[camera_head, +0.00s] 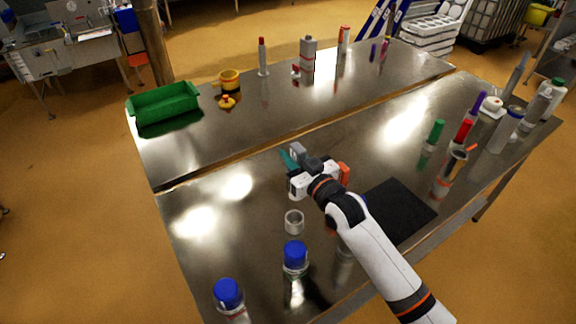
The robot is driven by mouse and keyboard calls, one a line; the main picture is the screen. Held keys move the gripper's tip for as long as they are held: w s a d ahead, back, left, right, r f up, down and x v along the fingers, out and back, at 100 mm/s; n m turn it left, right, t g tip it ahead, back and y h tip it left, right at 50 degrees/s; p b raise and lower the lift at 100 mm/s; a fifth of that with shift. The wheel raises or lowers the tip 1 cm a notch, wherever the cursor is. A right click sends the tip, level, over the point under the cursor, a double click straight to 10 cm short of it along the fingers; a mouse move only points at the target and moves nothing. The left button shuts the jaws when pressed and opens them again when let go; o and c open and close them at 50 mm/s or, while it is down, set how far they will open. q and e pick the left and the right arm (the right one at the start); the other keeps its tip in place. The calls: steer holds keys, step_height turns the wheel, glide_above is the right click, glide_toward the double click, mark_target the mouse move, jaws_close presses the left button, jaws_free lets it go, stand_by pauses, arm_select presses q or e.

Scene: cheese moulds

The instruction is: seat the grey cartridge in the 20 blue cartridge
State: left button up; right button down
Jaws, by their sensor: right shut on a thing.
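My right gripper (297,172) is over the middle of the near steel table, its arm coming in from the lower right. It is shut on a small grey piece (298,150), which may be the grey cartridge; the fingers partly hide it. A teal piece (288,160) shows right beside it; I cannot tell whether they touch or whether it is part of the gripper. A short grey open ring (294,221) stands on the table just in front of the gripper. I cannot make out a blue cartridge marked 20. My left gripper is not in view.
Blue-capped bottles (295,255) stand at the near edge. A black mat (398,212) lies right of my arm. Several tubes and bottles, including a green one (436,132), crowd the right end. A green bin (163,103) stands on the far table. The near table's left part is clear.

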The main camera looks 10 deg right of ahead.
step_height(320, 180, down, 3)
steer(key=shift+w+a+r+b, duration=0.1)
steer(key=shift+b, duration=0.25)
steer(key=shift+w+f, duration=0.15)
steer(key=shift+f, duration=0.05)
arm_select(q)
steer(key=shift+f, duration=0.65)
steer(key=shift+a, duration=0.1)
arm_select(e)
steer(key=shift+r, duration=0.1)
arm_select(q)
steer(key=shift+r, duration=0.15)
